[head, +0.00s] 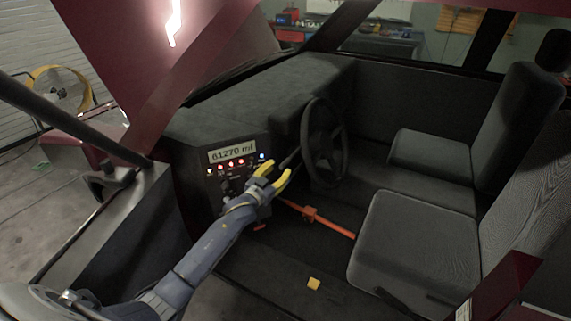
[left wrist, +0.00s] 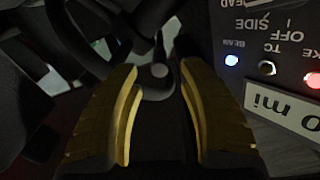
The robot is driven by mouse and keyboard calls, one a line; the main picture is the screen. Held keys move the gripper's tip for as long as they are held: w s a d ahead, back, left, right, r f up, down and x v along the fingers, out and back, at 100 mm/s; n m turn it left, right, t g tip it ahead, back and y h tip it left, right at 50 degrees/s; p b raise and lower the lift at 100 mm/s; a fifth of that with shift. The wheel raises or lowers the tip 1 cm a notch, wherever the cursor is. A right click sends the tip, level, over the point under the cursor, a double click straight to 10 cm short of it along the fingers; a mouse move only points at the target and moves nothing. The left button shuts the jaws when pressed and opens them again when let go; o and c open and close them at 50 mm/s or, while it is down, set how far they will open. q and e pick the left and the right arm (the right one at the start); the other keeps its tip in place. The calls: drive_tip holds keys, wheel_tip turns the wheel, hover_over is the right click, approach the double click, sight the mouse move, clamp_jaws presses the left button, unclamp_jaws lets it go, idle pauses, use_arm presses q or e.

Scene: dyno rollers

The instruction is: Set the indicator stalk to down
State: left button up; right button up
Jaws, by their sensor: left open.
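The indicator stalk (head: 290,158) is a thin dark rod between the dashboard and the black steering wheel (head: 323,143). My left gripper (head: 277,170) has yellow fingers, is open, and is at the stalk's near side. In the left wrist view, a dark stalk with a paler rounded part (left wrist: 159,71) shows in the gap just beyond the tips of my left gripper (left wrist: 160,72). I cannot tell whether a finger touches it. The stalk's exact position up or down is too dark to read. My right gripper is not in view.
The instrument panel (head: 232,154) with lit lamps and a mileage display is left of the gripper; its switches and lamps (left wrist: 232,60) are close on the right in the left wrist view. An orange bar (head: 318,219) crosses the floor. Seats (head: 415,240) are at right.

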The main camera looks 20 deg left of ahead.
sight(288, 161)
use_arm(q)
drive_tip(key=shift+w+d, duration=0.15)
drive_tip(key=shift+w, duration=1.25)
drive_tip(key=shift+w+d, duration=0.1)
drive_tip(key=shift+w, duration=1.3)
clamp_jaws()
